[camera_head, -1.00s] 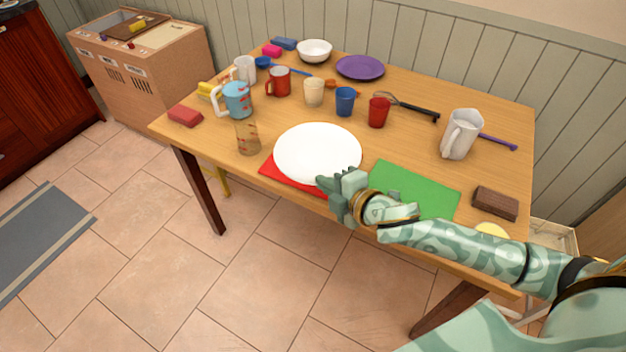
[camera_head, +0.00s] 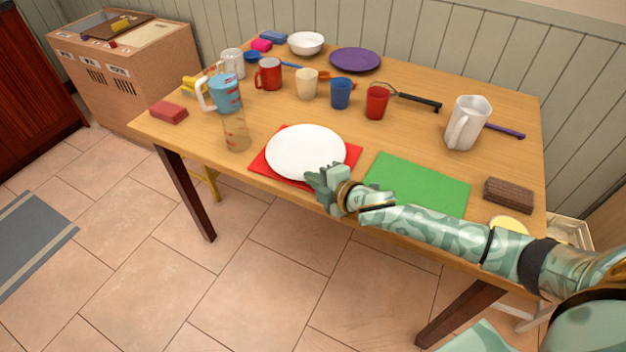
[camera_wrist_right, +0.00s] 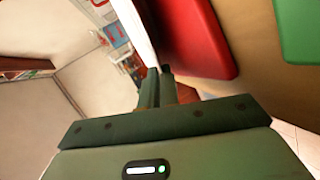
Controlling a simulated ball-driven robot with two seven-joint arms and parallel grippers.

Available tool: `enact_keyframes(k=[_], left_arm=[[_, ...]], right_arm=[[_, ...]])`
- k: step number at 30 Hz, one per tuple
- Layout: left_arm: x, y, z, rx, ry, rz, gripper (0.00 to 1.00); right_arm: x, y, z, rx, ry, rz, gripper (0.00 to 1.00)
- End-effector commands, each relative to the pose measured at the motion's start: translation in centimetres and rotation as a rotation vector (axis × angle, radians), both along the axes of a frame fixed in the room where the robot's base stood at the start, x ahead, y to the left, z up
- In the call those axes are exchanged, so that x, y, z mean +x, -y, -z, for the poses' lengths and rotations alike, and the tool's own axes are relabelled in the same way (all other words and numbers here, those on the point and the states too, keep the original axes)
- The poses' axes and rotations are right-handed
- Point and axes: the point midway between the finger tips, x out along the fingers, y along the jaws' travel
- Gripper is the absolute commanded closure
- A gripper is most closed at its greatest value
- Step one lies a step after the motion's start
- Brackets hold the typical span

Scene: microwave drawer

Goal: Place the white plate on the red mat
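The round white plate (camera_head: 306,152) is over the red mat (camera_head: 354,155), with red showing around much of its rim. I cannot tell whether it rests on the mat or is just above it. My right gripper (camera_head: 318,178) is at the plate's near rim and looks shut on it. In the right wrist view the fingers (camera_wrist_right: 158,86) meet the plate's white edge (camera_wrist_right: 137,28), and the red mat (camera_wrist_right: 200,38) lies beside it. My left gripper is not in view.
A green mat (camera_head: 418,186) lies right of the red mat. A clear glass (camera_head: 236,132) stands close to the left. Several cups, a white pitcher (camera_head: 468,122) and a purple plate (camera_head: 355,60) stand farther back. A brown block (camera_head: 508,195) lies at the right.

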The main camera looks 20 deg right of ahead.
Motion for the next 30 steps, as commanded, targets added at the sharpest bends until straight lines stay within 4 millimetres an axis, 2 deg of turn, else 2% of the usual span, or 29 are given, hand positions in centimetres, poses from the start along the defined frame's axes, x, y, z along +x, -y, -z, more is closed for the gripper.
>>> enact_keyframes(k=[4, 5, 6, 16, 20, 30], left_arm=[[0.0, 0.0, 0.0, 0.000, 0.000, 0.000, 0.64], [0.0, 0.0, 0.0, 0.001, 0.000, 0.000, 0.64], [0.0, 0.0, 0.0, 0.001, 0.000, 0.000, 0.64], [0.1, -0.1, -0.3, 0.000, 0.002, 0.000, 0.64], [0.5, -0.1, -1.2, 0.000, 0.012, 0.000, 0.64], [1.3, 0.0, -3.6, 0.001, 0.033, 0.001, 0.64]], right_arm=[[0.0, 0.0, 0.0, 0.000, 0.002, 0.000, 1.00], [0.0, 0.0, 0.1, 0.000, 0.000, 0.000, 0.88], [0.0, 0.0, 0.1, 0.000, 0.001, 0.000, 0.88], [-0.4, 0.1, -0.4, 0.000, 0.001, 0.000, 0.88], [-2.3, 0.7, -1.4, 0.002, 0.001, 0.000, 0.88], [-9.0, 2.8, -4.0, 0.001, 0.000, 0.000, 0.88]])
